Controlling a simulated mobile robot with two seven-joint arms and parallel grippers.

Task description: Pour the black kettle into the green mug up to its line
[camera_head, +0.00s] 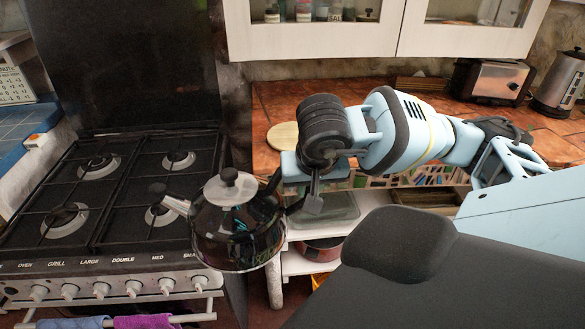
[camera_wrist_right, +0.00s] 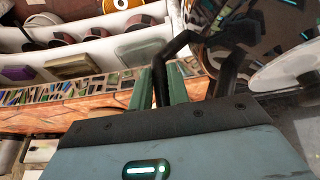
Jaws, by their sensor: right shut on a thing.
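The black kettle (camera_head: 237,235) is glossy and dark, with a pale lid and a dark knob. It hangs roughly upright in front of the stove's right side, its spout pointing left. My right gripper (camera_head: 298,200) is shut on the kettle's handle, to the right of its body. In the right wrist view, my right gripper's fingers (camera_wrist_right: 160,88) are on either side of the black bent handle (camera_wrist_right: 168,58), and part of the kettle (camera_wrist_right: 240,45) shows at the upper right. I cannot see the green mug in either view. My left gripper is out of view.
The stove (camera_head: 120,190) with several burners stands at left. The orange counter (camera_head: 268,100) with a mosaic edge lies behind my right arm, holding a round wooden board (camera_head: 284,136), a toaster (camera_head: 490,80) and a metal kettle (camera_head: 560,85). Open shelves (camera_head: 300,262) are below.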

